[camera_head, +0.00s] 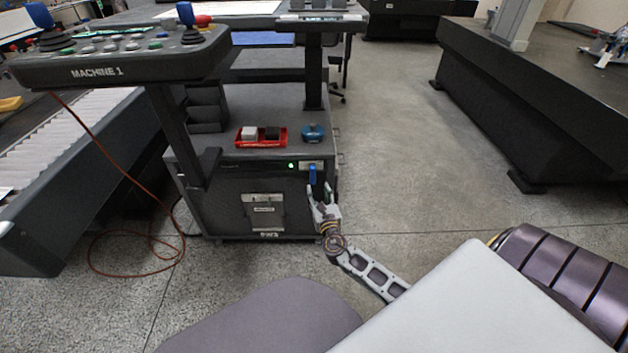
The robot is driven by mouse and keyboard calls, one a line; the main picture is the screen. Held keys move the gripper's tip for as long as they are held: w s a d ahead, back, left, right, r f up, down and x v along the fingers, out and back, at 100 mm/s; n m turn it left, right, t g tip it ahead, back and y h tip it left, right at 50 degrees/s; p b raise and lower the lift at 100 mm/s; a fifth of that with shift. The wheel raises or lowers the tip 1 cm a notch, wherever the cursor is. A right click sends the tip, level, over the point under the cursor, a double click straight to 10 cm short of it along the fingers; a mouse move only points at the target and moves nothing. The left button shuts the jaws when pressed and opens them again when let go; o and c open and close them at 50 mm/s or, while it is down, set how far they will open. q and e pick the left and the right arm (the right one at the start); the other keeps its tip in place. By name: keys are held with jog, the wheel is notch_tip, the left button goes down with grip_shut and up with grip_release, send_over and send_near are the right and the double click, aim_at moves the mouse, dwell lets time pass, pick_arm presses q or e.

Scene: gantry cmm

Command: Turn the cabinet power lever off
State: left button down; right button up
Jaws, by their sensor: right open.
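The dark grey cabinet (225,208) stands on the floor left of the middle. Its blue power lever (312,175) is on the upper right of the front face and hangs down from a light plate. A small green light (291,166) glows just left of the lever. My right gripper (321,192) is open, with its fingers pointing up at the cabinet front, just below and near the lever. I cannot tell whether a finger touches the lever. My left gripper is not in view.
A red tray (261,144) with small blocks and a blue round object (313,132) sit on the cabinet top. The MACHINE 1 console (115,68) overhangs at left. An orange cable (135,235) loops on the floor. Floor right of the cabinet is clear.

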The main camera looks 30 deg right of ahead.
aim_at(313, 177)
jog(key=shift+b+x, duration=0.55)
jog(key=shift+x, duration=3.15)
jog(key=shift+w+d+f, duration=0.1)
jog(key=shift+w, duration=0.1)
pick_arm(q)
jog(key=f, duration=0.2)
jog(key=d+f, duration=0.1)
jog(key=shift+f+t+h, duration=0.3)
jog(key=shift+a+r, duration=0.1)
pick_arm(e)
jog(key=shift+c, duration=0.2)
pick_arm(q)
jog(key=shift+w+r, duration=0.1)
pick_arm(e)
grip_shut()
